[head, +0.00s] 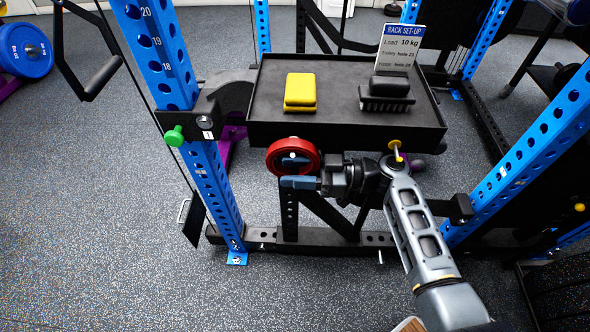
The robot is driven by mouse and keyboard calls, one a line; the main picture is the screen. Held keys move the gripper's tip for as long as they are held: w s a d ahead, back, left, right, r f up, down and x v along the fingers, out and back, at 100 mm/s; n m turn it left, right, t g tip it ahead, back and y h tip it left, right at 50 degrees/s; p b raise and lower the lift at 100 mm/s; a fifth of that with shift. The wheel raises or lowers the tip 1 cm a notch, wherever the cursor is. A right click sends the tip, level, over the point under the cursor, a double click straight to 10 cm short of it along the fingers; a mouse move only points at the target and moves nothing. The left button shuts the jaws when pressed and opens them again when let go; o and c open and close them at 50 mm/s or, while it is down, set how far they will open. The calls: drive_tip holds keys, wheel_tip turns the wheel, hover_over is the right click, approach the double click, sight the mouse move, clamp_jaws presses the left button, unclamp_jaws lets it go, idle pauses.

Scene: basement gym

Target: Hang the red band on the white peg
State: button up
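The red band (274,164) is a thick red ring, held upright at the front left of the black tray. My gripper (291,172) reaches it from the right. One blue finger lies across the ring's opening and the other lies just below its lower rim, so the rim sits between them. A small pale spot (292,155) shows inside the opening. I cannot tell whether it is the white peg's tip, or whether the band is around the peg. No other white peg is clear in view.
The black tray (349,136) holds a yellow block (300,92), a black brush-like block (387,93) and a sign (401,46). Blue uprights stand at left (165,60) and right (540,140). A green knob (174,136) juts from the left upright. Floor at lower left is clear.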

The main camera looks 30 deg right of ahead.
drive_tip(key=o, duration=0.3)
drive_tip(key=b+v, duration=0.1)
drive_tip(key=v, duration=0.6)
drive_tip(key=shift+s+d, duration=0.25)
drive_tip(key=shift+d, duration=0.05)
